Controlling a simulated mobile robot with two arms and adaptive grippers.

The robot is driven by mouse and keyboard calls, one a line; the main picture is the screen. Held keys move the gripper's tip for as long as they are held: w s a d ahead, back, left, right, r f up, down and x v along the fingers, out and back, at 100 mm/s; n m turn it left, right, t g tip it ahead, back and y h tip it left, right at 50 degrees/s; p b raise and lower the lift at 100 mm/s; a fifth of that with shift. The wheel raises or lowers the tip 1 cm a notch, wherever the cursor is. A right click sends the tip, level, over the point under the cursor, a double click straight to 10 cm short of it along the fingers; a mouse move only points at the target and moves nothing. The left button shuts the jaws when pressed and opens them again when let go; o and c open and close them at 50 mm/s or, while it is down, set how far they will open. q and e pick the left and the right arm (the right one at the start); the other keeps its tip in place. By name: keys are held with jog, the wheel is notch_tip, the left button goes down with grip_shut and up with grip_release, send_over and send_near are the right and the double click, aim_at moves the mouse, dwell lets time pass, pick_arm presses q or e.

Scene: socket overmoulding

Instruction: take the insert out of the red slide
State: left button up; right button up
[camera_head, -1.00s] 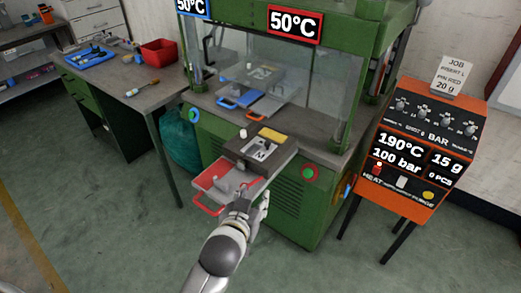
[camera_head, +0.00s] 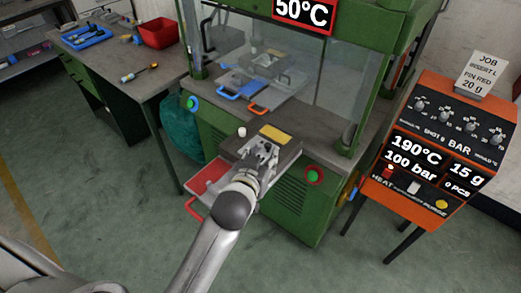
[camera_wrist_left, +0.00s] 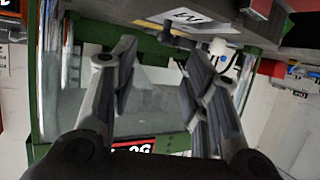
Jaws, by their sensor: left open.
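My left gripper (camera_head: 265,156) is over the dark grey block (camera_head: 287,153) at the front of the green press, and it also shows in the wrist view (camera_wrist_left: 163,62). Its jaws are open, with nothing seen between the tips. A pale plate on the block is partly covered by the gripper. Inside the press, a slide with an orange-red handle (camera_head: 257,108) sits right of one with a blue handle (camera_head: 228,95). A red tray (camera_head: 207,174) with a red handle juts out below the block. I cannot make out the insert for certain. My right gripper is not in view.
A yellow pad (camera_head: 276,133) and a small white knob (camera_head: 242,131) are on the block, close to my left gripper. The bench (camera_head: 110,70) stands left, with a red bin (camera_head: 159,32). The orange control box (camera_head: 428,150) stands right.

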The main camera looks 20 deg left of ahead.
aim_at(268, 145)
pick_arm(q)
jog(key=shift+x, duration=0.85)
jog(key=shift+w+f, duration=0.25)
jog(key=shift+w, duration=0.15)
jog(key=x, duration=0.3)
jog(key=shift+w+a+f+p, duration=0.25)
jog(key=shift+p, duration=0.15)
jog(key=shift+w+f, duration=0.2)
jog(key=shift+w, duration=0.2)
jog(key=shift+c, duration=0.3)
grip_shut()
jog(key=shift+r, duration=0.15)
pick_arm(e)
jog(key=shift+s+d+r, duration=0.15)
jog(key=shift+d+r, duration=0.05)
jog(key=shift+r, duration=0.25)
